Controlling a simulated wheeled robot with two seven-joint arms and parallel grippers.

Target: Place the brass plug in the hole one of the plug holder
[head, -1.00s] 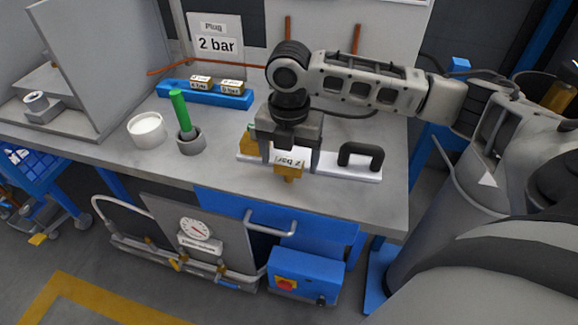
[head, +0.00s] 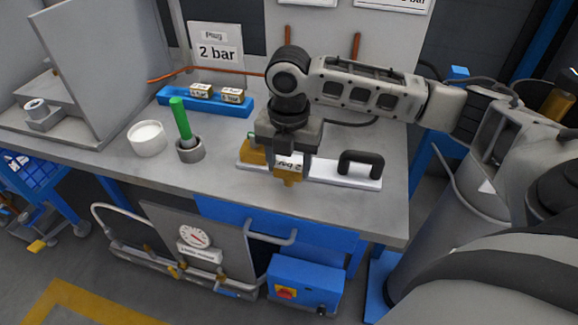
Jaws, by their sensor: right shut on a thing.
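My right gripper (head: 289,162) points down over the front right of the bench and is shut on a brass plug (head: 287,180) with a white label, the label partly hidden by the fingers. The plug is at the front edge of a white plate; I cannot tell whether it touches the plate. A blue holder (head: 175,98) at the back left of the bench carries two brass pieces with white labels (head: 201,90) (head: 232,95). The holes in it are not clearly visible. My left gripper is not in view.
The white plate (head: 330,171) carries a black handle (head: 361,160) and another brass part (head: 251,153). A white pot (head: 147,138) and a grey cup (head: 190,151) with a green-handled tool (head: 180,118) stand left. A "2 bar" sign (head: 217,47) stands behind the holder.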

